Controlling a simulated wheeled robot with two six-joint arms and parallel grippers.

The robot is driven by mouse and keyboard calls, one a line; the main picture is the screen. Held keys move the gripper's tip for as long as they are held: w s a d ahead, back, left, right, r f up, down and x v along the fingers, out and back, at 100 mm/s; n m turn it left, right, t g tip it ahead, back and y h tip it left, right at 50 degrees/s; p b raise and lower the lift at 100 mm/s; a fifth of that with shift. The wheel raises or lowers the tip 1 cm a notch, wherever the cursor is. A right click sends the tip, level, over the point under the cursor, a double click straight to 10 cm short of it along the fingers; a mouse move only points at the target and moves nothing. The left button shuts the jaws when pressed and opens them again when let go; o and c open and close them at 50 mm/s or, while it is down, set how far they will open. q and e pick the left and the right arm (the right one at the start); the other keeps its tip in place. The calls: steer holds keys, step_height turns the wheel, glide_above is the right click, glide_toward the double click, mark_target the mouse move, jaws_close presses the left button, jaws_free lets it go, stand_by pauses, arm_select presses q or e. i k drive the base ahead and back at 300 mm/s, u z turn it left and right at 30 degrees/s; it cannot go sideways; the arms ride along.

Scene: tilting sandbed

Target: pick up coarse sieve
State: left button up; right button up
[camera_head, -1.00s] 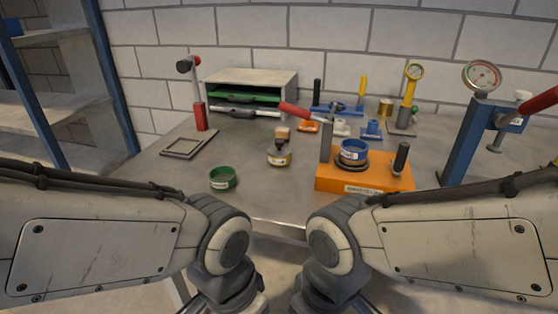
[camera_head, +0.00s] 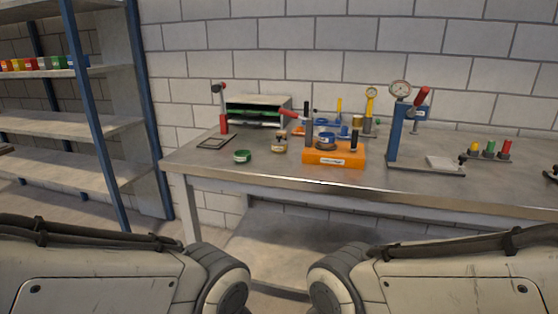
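A low round green sieve-like ring (camera_head: 242,156) stands on the workbench (camera_head: 215,166), near its front left edge. A blue round ring (camera_head: 326,139) sits on the orange shaker-like base (camera_head: 334,158) to its right. Labels are too small to read, so I cannot tell which is the coarse sieve. My two arms come in low from left and right, well short of the bench. Both grippers are out of view below the picture.
A small cup with a brown top (camera_head: 280,144) stands between the green ring and orange base. A blue gauge press (camera_head: 397,130) stands further right. A blue-posted shelf (camera_head: 90,130) is at left, with coloured containers. The bench front has bare space.

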mark_target(277, 149)
steer(key=u, duration=0.8)
steer(key=i, duration=1.05)
